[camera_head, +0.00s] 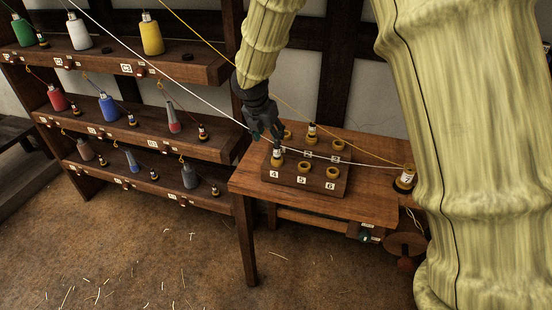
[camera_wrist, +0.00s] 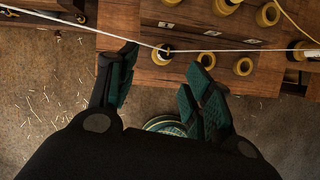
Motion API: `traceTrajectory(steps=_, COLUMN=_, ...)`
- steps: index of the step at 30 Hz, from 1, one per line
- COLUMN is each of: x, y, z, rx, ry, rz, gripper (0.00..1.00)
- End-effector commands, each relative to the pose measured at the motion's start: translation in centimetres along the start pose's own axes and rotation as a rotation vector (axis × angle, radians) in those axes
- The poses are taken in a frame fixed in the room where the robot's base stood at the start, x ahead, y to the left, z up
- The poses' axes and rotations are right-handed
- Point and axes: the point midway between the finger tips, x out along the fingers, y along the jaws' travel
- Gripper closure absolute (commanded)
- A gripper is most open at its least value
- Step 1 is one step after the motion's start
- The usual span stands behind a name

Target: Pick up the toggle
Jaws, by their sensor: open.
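A small dark toggle with a white band (camera_head: 277,155) stands upright in the brass-coloured cup marked 4, at the front left of the numbered wooden block (camera_head: 318,187). My gripper (camera_head: 268,137) is just above and slightly left of it, pointing down, partly overlapping it in the head view. In the wrist view the fingers (camera_wrist: 160,62) are spread wide and hold nothing. The toggle's dark top in its ring (camera_wrist: 162,53) shows end-on between the fingertips. A similar toggle (camera_head: 311,130) stands in a back cup of the block.
A white cord (camera_head: 205,96) runs across the block close to my fingers, toward a piece marked 7 (camera_head: 404,179). A yellow cord (camera_head: 365,150) also reaches there. The wooden table (camera_head: 375,205) bears the block. A rack with several cones (camera_head: 110,107) stands at the left.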

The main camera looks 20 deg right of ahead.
Motion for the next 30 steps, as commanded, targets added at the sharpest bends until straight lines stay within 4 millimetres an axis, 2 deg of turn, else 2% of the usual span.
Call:
traceTrajectory(steps=9, x=3.9, y=-0.1, z=0.0, rx=0.000, ry=0.001, rz=-0.001, gripper=0.50)
traceTrajectory(steps=20, x=5.7, y=-0.3, z=0.1, rx=0.001, ry=0.002, rz=-0.001, gripper=0.50)
traceTrajectory(steps=30, x=9.3, y=-0.8, z=0.2, rx=0.001, ry=0.002, rz=-0.001, gripper=0.50)
